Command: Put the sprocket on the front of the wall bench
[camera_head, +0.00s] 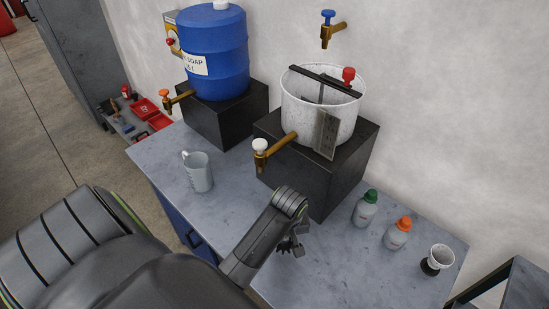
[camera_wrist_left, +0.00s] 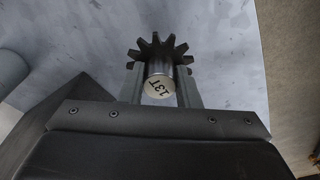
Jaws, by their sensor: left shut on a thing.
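The sprocket (camera_wrist_left: 160,55) is dark and toothed, with a pale hub marked 13T. In the left wrist view it sits between the two fingers of my left gripper (camera_wrist_left: 161,92), which is shut on its hub. In the head view the sprocket (camera_head: 285,246) shows as a small dark toothed shape at my left gripper (camera_head: 296,233), over the front part of the wall bench (camera_head: 335,275). The bench has a grey top. I cannot tell whether the sprocket touches it. My right gripper is not in view.
A black block (camera_head: 312,183) bearing a white bucket (camera_head: 298,108) stands behind the gripper. A grey jug (camera_head: 198,174) is to the left. A green-capped bottle (camera_head: 364,210), an orange-capped bottle (camera_head: 397,235) and a small cup (camera_head: 440,256) stand to the right. The bench front between is clear.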

